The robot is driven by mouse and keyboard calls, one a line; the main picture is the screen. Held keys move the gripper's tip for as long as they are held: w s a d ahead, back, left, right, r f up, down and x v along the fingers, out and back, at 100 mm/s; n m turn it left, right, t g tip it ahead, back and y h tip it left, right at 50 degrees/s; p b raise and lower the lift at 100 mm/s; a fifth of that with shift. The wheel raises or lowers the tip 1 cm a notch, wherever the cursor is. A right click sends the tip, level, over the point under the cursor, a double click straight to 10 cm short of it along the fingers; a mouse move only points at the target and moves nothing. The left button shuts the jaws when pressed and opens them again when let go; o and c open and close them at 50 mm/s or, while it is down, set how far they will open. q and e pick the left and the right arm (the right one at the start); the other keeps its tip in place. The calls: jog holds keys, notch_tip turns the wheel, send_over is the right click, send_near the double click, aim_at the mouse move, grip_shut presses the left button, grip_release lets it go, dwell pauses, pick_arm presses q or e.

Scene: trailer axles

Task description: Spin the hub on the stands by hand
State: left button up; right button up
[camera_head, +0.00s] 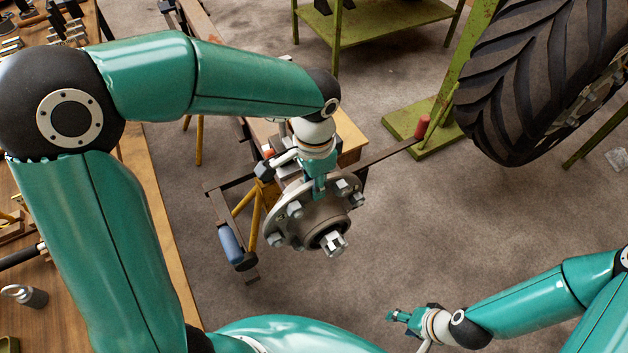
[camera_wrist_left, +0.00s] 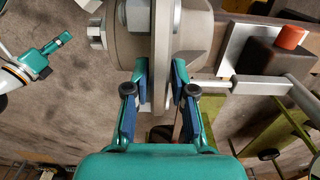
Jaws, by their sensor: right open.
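The hub (camera_head: 318,222) is a grey metal piece with a round flange, several bolts and a square-ended shaft facing the lower right. It sits at the end of the axle beam on the stands. My left gripper (camera_head: 318,185) is at the top edge of the flange. In the left wrist view its two blue-padded fingers (camera_wrist_left: 160,85) lie on either side of the flange rim, shut on it. The hub body (camera_wrist_left: 190,35) also shows there. My right gripper (camera_head: 396,317) is open and empty, low at the right, well apart from the hub. A stand (camera_head: 250,215) with yellow legs shows beside the hub.
A large black tyre (camera_head: 540,80) stands at the upper right beside a green post (camera_head: 470,70). A wooden workbench (camera_head: 150,200) with tools runs down the left. A green table (camera_head: 375,25) is at the back. The floor between the hub and my right gripper is clear.

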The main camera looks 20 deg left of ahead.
aim_at(281, 203)
pick_arm(q)
grip_shut()
jog(key=s+a+t+h+b, duration=0.1)
jog(key=b, duration=0.2)
jog(key=shift+s+a+f, duration=0.1)
jog(key=shift+s+f, duration=0.05)
jog(key=shift+f, duration=0.05)
jog(key=s+a+t+h+b, duration=0.1)
jog(key=b, duration=0.2)
jog(key=s+a+f+t+h+b, duration=0.1)
jog(key=b, duration=0.3)
jog(key=s+t+b, duration=0.1)
jog(key=t+b, duration=0.1)
jog(key=b, duration=0.2)
jog(key=shift+s+a+f+h, duration=0.3)
jog(key=shift+a+f+h, duration=0.1)
jog(key=shift+s+a+t+h+b, duration=0.1)
jog(key=shift+s+t+h+b, duration=0.2)
jog(key=shift+b, duration=0.65)
jog(key=shift+o, duration=1)
grip_release()
